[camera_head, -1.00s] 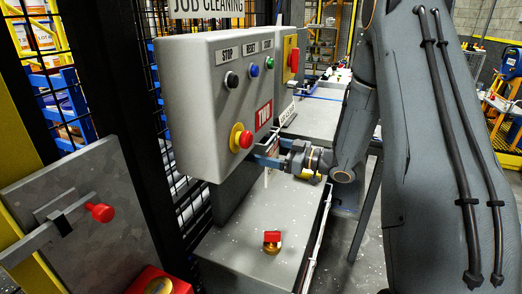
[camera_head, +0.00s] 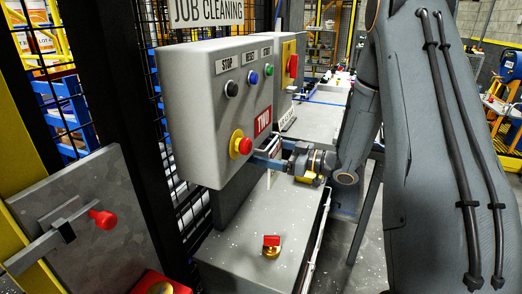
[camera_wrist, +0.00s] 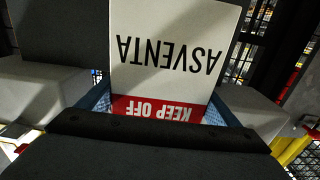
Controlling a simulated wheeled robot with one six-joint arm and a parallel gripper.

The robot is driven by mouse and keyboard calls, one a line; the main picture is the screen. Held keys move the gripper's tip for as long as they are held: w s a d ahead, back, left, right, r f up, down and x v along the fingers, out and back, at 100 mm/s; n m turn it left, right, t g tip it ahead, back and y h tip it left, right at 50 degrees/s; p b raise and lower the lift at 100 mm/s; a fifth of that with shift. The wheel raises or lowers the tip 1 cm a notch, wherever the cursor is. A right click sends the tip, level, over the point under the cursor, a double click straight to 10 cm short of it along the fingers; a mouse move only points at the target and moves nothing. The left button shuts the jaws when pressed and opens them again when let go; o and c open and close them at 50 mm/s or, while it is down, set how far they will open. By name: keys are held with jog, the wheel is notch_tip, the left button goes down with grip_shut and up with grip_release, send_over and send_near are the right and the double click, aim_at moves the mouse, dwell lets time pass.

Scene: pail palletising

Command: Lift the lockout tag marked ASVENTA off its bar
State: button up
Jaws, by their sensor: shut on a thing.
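The white tag marked ASVENTA (camera_wrist: 165,50), with a red KEEP OFF band, fills the upper middle of the wrist view, its lettering upside down. My gripper (camera_wrist: 162,104) is shut on it, with a blue finger at each side of the red band. In the head view my gripper (camera_head: 266,163) is beside the lower right of the grey control box, right of the red emergency button. The tag is mostly hidden there, and I cannot tell whether it still touches its bar.
The grey control box (camera_head: 205,140) carries STOP, RESET and other buttons and stands close to my gripper. A grey cabinet top (camera_head: 240,255) below holds a red-topped brass padlock (camera_head: 271,246). Black mesh fencing (camera_head: 195,215) runs behind. A red-knobbed latch (camera_head: 103,218) is at left.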

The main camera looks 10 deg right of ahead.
aim_at(277, 153)
jog(key=shift+p+v, duration=0.75)
jog(key=shift+v, duration=2.2)
